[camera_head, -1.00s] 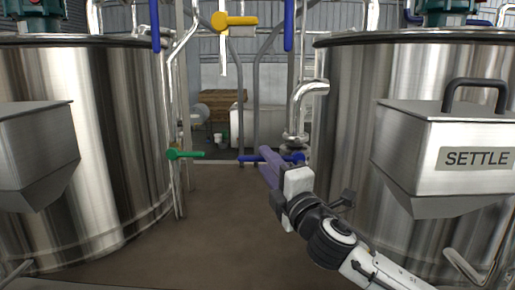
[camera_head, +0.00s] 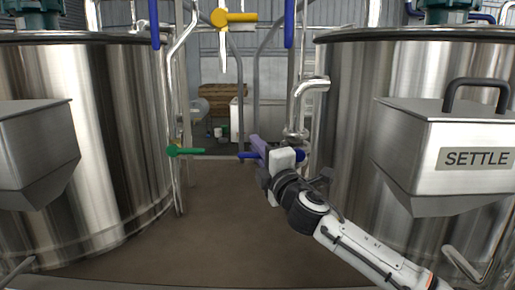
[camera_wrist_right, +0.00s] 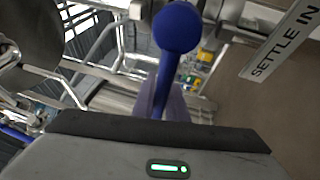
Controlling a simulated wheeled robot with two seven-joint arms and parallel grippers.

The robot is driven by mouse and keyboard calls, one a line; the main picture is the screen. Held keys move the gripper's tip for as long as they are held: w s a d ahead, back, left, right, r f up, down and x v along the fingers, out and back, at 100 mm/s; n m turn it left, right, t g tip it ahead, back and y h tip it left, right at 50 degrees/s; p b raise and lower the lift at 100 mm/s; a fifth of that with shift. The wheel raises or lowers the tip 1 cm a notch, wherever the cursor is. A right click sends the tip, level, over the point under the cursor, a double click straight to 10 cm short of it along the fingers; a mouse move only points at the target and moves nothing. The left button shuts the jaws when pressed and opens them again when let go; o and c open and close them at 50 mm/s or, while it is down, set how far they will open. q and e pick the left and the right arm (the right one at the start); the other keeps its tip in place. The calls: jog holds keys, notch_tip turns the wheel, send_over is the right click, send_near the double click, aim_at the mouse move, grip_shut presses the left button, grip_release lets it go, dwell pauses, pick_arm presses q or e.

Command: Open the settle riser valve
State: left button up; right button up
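A blue lever (camera_head: 246,155) lies level low between the two tanks, by the pipework of the SETTLE tank (camera_head: 345,135). My right gripper (camera_head: 257,143), with purple fingers, is at this lever in the head view and hides its middle. In the right wrist view the lever's round blue end (camera_wrist_right: 177,28) is close to the camera, and its shaft runs down to the purple fingers (camera_wrist_right: 178,106). Whether the fingers touch or clamp the lever cannot be told. No label marks the riser valve by name. My left gripper is not in view.
A green lever (camera_head: 187,151) is on the left pipe. A yellow lever (camera_head: 240,18) and two blue levers, left (camera_head: 154,22) and right (camera_head: 289,24), are higher up. A SETTLE IN sign (camera_wrist_right: 283,45) shows in the wrist view. The floor between the tanks is clear.

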grip_shut()
jog(key=r+m+t+h+b, duration=0.1)
jog(key=m+b, duration=0.2)
jog(key=d+r+m+t+h+b, duration=0.1)
jog(key=r+m+b, duration=0.1)
jog(key=m+b, duration=0.1)
jog(key=d+r+m+t+b, duration=0.1)
jog(key=r+m+b, duration=0.1)
jog(key=m+b, duration=0.1)
jog(key=shift+d+r+h, duration=0.15)
jog(key=shift+h, duration=0.25)
jog(key=o, duration=0.7)
grip_release()
